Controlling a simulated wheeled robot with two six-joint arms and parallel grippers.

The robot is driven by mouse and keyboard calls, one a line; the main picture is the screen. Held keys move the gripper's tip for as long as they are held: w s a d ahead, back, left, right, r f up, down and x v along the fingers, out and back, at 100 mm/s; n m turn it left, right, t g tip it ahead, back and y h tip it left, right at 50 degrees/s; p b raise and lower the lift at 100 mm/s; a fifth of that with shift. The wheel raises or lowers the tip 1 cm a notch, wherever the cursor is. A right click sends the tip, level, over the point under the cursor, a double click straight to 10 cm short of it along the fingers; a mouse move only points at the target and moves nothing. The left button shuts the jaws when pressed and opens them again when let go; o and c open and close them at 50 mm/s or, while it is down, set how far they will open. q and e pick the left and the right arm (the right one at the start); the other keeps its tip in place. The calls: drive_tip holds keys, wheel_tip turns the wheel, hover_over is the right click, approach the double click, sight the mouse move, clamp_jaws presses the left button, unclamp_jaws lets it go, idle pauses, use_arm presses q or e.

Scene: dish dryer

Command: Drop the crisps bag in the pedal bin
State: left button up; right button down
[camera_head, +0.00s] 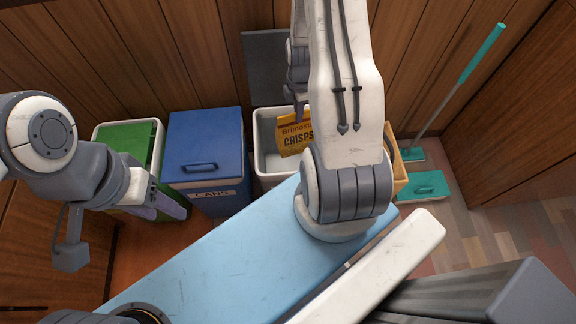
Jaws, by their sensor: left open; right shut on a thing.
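The crisps bag (293,138) is yellow with dark lettering. It hangs tilted over the mouth of the pedal bin (264,158), a pale bin with its dark grey lid (265,68) standing raised against the wall. My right gripper (299,108) is shut on the top of the bag; its fingers are partly hidden behind my arm. I cannot tell how far the bag reaches inside the rim. My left gripper (152,204) is open and empty, in front of the green and blue bins at the left.
A blue bin marked CANS (205,145) and a green bin with a white rim (128,140) stand left of the pedal bin. A wooden-edged box (399,160) is partly hidden at its right. A teal mop (470,70) leans near the right corner.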

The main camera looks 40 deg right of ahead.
drive_tip(key=c, duration=0.9)
unclamp_jaws()
drive_tip(key=shift+r, duration=0.15)
wheel_tip(320, 180, up, 10)
drive_tip(key=p, duration=0.2)
drive_tip(key=shift+r+p, duration=0.15)
drive_tip(key=shift+p, duration=0.15)
